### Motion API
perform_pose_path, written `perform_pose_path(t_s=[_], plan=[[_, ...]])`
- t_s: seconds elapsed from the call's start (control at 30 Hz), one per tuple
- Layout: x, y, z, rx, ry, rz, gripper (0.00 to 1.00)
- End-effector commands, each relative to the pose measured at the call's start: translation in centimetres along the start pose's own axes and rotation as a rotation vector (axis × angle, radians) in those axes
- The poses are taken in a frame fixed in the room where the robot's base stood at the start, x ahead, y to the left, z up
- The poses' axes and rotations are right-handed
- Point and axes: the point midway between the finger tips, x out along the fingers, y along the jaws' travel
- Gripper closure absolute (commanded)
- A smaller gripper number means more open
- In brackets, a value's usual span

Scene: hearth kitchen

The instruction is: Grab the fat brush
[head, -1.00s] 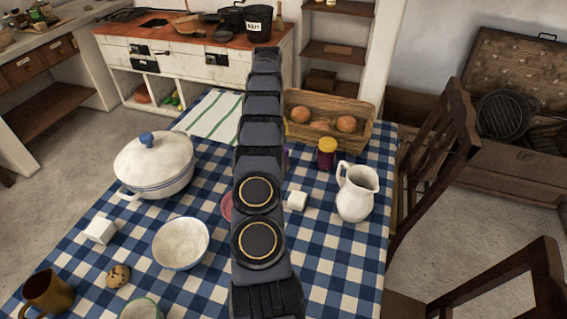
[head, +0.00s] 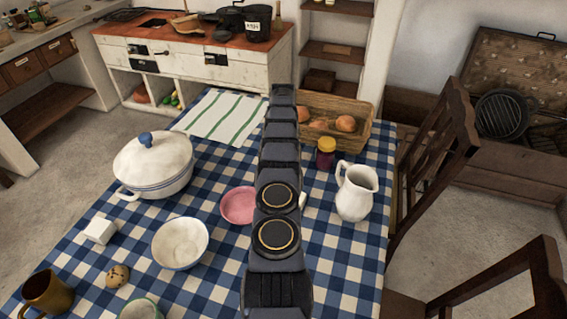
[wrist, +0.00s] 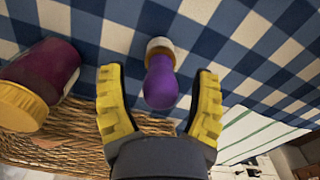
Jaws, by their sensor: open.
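The fat brush (wrist: 160,84) has a rounded purple handle with a pale and brown end. In the wrist view it shows between the two yellow fingers of my gripper (wrist: 158,76). The fingers are open, with a gap on each side of the brush, and I see no contact. How far the brush lies from the fingers in depth is hard to tell. In the head view my arm hides both the brush and the fingers.
A dark jar with a yellow lid (head: 325,153) stands close by, at the left in the wrist view (wrist: 42,82). A wicker basket (head: 350,107) of bread stands behind it. A white pitcher (head: 356,192) is to the right, a pink dish (head: 238,205) left of my arm.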

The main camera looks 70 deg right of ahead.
Motion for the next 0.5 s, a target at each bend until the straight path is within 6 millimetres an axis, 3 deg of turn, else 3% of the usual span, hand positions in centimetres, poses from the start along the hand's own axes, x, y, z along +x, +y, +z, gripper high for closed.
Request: perform_pose_path(t_s=[0.1,0.23,0.5], plan=[[-0.09,-0.01,-0.04,0.000,0.002,0.000,0.42],[-0.10,-0.02,-0.04,0.000,0.001,0.000,0.97],[-0.09,-0.02,-0.05,-0.001,0.002,0.000,1.00]])
